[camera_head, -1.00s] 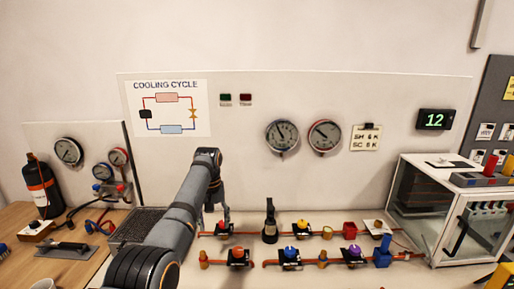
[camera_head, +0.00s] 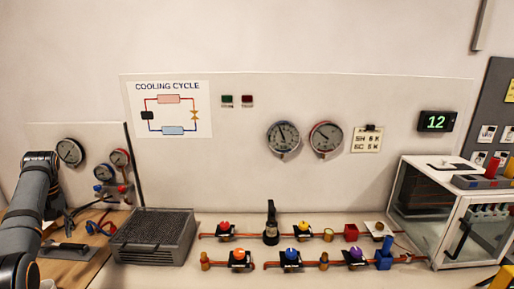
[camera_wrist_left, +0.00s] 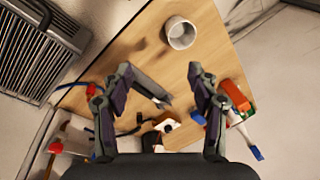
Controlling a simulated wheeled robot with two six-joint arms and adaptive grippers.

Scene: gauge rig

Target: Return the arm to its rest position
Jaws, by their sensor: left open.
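My left arm (camera_head: 28,215) stands at the far left in the head view, over the wooden side table (camera_head: 95,262). Its gripper (camera_head: 66,222) points down there and is partly hidden by the arm. In the left wrist view the gripper (camera_wrist_left: 182,108) shows its two fingers apart with nothing between them. It is above the wooden tabletop, with a grey-white mug (camera_wrist_left: 181,33) beyond the fingertips. My right gripper is not in view.
A grey grilled box (camera_head: 153,236) stands right of the table. Gauges (camera_head: 70,152) hang on the panel behind the arm. A trowel-like tool (camera_head: 65,247) lies on the table. Valves on copper pipes (camera_head: 291,257) line the bench, with a glass-sided cabinet (camera_head: 440,210) at right.

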